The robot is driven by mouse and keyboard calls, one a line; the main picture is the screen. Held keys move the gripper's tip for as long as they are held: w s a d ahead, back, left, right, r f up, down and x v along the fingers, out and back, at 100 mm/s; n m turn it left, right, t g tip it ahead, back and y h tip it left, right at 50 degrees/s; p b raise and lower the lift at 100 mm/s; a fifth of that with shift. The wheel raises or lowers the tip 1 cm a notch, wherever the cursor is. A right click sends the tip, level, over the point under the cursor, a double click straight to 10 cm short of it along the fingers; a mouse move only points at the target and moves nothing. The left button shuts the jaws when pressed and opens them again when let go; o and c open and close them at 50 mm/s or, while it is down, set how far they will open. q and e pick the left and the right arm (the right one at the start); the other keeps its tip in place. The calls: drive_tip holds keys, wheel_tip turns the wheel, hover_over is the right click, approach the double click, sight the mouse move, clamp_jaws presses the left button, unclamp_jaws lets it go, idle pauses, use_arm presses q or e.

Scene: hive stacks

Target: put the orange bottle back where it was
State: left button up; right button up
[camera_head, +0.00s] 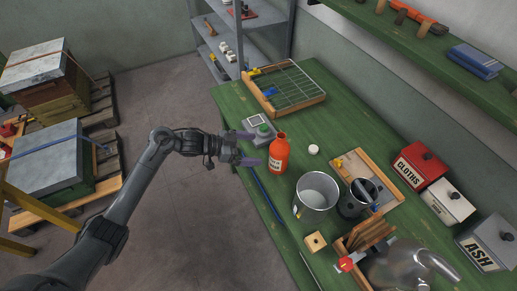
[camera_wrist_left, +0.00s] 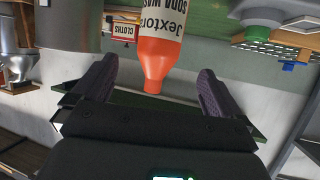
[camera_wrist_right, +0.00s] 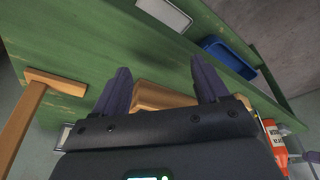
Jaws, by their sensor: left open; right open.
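The orange bottle (camera_head: 279,153) stands upright on the green workbench (camera_head: 335,120), near its left edge. It has a white label and no cap on its mouth. In the left wrist view the bottle (camera_wrist_left: 160,55) appears upside down, between the fingers in the picture. My left gripper (camera_head: 247,149) is open, just left of the bottle at about its height. I cannot tell whether any finger touches it. My right gripper (camera_wrist_right: 160,65) is open, with a wooden piece (camera_wrist_right: 160,97) showing between its fingers. The head view does not clearly show this gripper.
A scale-like grey device (camera_head: 259,131) is behind the bottle, and a white cap (camera_head: 313,149) lies to its right. A metal pail (camera_head: 317,191) stands in front. A wire-mesh frame (camera_head: 287,86) lies at the back. Labelled tins, including a red one (camera_head: 420,166), line the right side.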

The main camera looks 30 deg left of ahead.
drive_tip(key=shift+a+r, duration=0.1)
drive_tip(key=shift+w+a, duration=0.1)
use_arm(q)
drive_tip(key=s+d+f+n+t+y, duration=0.1)
drive_tip(key=s+d+f+n+y, duration=0.1)
drive_tip(key=s+d+f+y, duration=0.5)
use_arm(e)
drive_tip(key=shift+d, duration=0.2)
use_arm(q)
drive_tip(key=s+a+n+g+y, duration=0.2)
drive_tip(key=s+n+g, duration=0.4)
drive_tip(key=s, duration=1.8)
drive_tip(key=shift+f+y, duration=0.25)
drive_tip(key=shift+y, duration=0.25)
